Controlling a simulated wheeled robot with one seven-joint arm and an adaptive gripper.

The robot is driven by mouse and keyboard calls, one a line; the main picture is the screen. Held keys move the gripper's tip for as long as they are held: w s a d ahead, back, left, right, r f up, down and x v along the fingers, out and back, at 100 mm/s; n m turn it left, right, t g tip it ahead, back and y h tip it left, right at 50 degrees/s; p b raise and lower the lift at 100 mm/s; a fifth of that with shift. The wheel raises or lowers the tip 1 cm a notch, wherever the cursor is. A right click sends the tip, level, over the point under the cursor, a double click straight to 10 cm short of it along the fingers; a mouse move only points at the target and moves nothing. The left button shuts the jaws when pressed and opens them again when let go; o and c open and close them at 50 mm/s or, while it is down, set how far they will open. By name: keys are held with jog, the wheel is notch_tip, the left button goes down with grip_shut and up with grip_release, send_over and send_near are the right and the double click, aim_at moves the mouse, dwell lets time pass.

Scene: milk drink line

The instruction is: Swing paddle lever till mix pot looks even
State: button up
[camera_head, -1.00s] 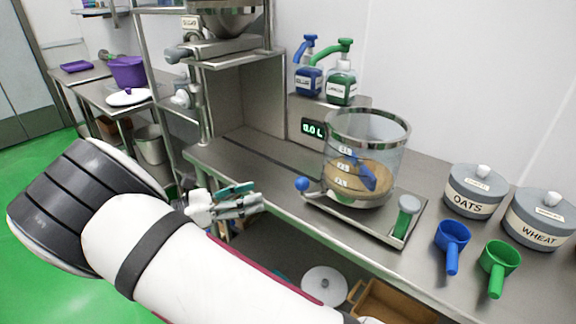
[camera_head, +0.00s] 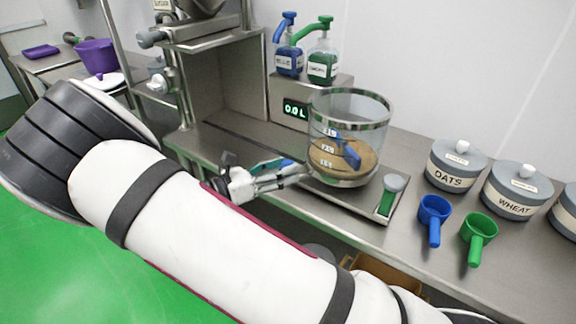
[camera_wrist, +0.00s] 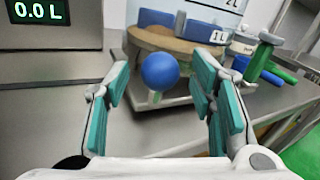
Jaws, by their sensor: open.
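The clear mix pot (camera_head: 374,107) stands on a metal base, with a tan-brown mix (camera_head: 360,168) low inside and a blue paddle (camera_head: 347,152) in it. I cannot tell how even the mix is. A blue ball knob (camera_wrist: 160,71) sits at the pot's near side in the wrist view, with a small shaft just below it. My gripper (camera_wrist: 163,88) is open, its teal-padded fingers to either side of the knob's line, with clear gaps. In the head view my gripper (camera_head: 284,175) is left of the pot and largely hides the knob.
Blue and green scoops (camera_head: 434,212) (camera_head: 478,232), an oats canister (camera_head: 456,168) and a wheat canister (camera_head: 517,190) stand further right. A display reading 0.0 L (camera_head: 295,109) and two pump bottles (camera_head: 288,60) (camera_head: 323,66) are behind.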

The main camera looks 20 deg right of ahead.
jog(key=shift+w+d, duration=0.2)
jog(key=shift+d, duration=0.9)
grip_shut()
jog(key=shift+s+p, duration=0.15)
jog(key=shift+p, duration=0.15)
